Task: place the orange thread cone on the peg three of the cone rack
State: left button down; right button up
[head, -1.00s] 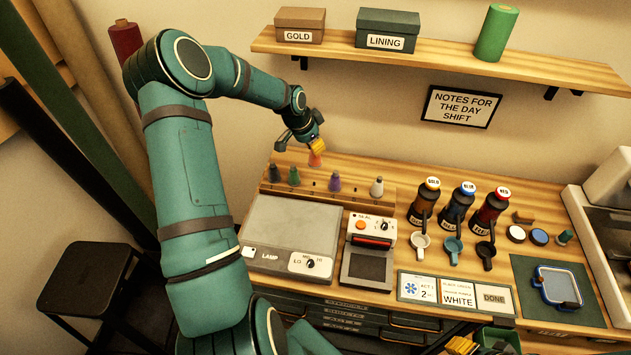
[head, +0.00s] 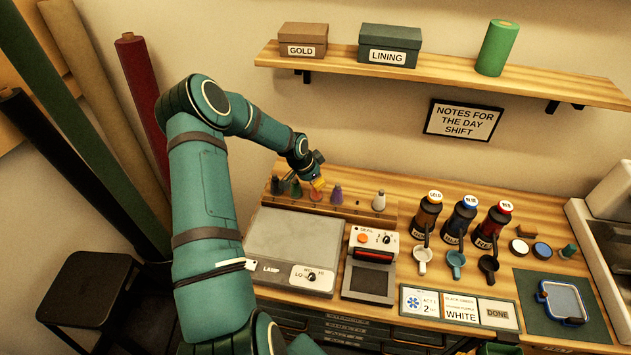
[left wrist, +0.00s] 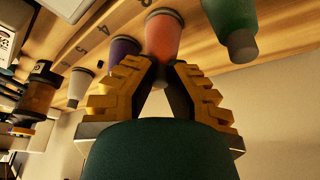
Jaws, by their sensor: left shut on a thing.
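The orange thread cone (head: 316,195) stands upright in the cone rack's row, between the green cone (head: 296,188) and the purple cone (head: 337,194). My left gripper (head: 316,184) is directly above it. In the left wrist view the fingertips (left wrist: 166,68) are shut on the narrow end of the orange cone (left wrist: 162,35). The cone rack (head: 358,212) has numbers along its front, partly hidden; its peg under the orange cone is covered. At the bottom edge of the head view a dark part, perhaps my right gripper (head: 463,346), barely shows.
A dark grey cone (head: 276,185) and a white cone (head: 379,200) also stand in the rack, with a gap left of the white one. The lamp box (head: 295,250) and sealing device (head: 372,262) sit in front. Several bottles (head: 460,218) stand to the right.

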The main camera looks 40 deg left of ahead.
pick_arm(q)
jog(key=shift+f, duration=0.1)
jog(key=c, duration=1.5)
grip_release()
jog(key=shift+f, duration=0.1)
jog(key=o, duration=0.4)
jog(key=shift+c, duration=0.2)
